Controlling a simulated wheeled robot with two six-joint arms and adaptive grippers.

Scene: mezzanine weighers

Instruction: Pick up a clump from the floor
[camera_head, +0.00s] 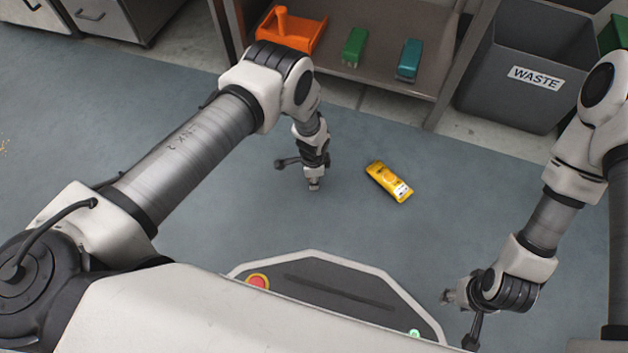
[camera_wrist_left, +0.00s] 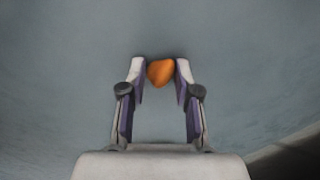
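An orange clump (camera_wrist_left: 160,72) shows in the left wrist view, between the fingertips of my left gripper (camera_wrist_left: 160,70). The fingers stand apart on either side of it, with at most a very narrow gap; I cannot tell whether they touch it. In the head view my left gripper (camera_head: 314,185) points down close to the blue-grey floor (camera_head: 230,210), and the clump is not visible there. My right gripper (camera_head: 455,297) is low at the right, beside my base; its fingers are too small to read.
A yellow packet (camera_head: 388,181) lies on the floor right of my left gripper. A shelf (camera_head: 380,80) at the back holds an orange tray (camera_head: 290,36), a green item (camera_head: 354,46) and a teal item (camera_head: 409,59). A grey waste bin (camera_head: 525,95) stands at the back right.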

